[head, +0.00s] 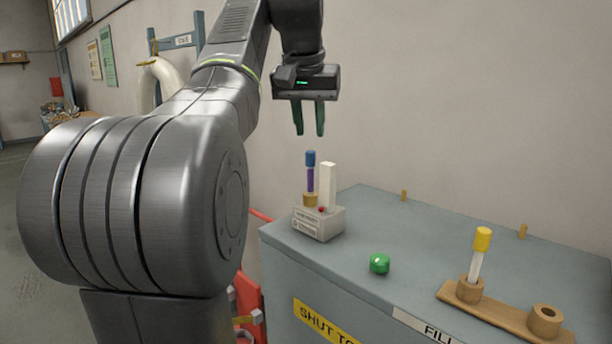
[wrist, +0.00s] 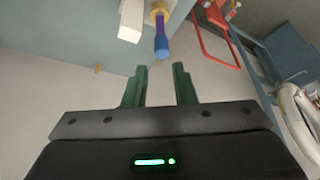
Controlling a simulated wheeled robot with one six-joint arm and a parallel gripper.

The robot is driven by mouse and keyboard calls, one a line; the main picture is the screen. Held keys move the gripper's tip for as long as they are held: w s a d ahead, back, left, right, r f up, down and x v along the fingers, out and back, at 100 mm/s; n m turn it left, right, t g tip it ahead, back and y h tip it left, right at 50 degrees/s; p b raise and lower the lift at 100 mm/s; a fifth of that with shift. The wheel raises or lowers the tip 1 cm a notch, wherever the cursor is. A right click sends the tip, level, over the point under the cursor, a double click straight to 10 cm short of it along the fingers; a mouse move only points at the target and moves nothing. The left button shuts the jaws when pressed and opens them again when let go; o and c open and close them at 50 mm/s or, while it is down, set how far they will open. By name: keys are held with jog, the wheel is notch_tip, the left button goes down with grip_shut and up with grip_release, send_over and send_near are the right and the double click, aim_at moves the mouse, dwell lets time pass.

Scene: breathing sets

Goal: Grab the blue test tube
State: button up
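The blue test tube (head: 310,172) has a blue cap and a purple body. It stands upright in a tan holder on a small light grey device (head: 318,224) at the left end of the cabinet top. In the wrist view the tube (wrist: 161,36) lies just beyond the fingertips, between their lines. My gripper (head: 309,133) points down above the tube, its green fingers apart with nothing between them. It also shows in the wrist view (wrist: 161,70). A gap separates the fingertips from the cap.
A white block (head: 327,187) stands on the device right beside the tube. A green round button (head: 379,263) sits on the cabinet top (head: 420,235). A yellow-capped tube (head: 480,252) stands in a wooden rack (head: 500,316) at the right. A wall rises behind.

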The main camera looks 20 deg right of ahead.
aim_at(311, 165)
jog(key=x, duration=0.4)
jog(key=shift+w+f, duration=0.1)
jog(key=shift+f, duration=0.05)
jog(key=shift+x, duration=2.8)
jog(key=shift+a+f, duration=0.1)
jog(key=shift+a, duration=0.1)
grip_shut()
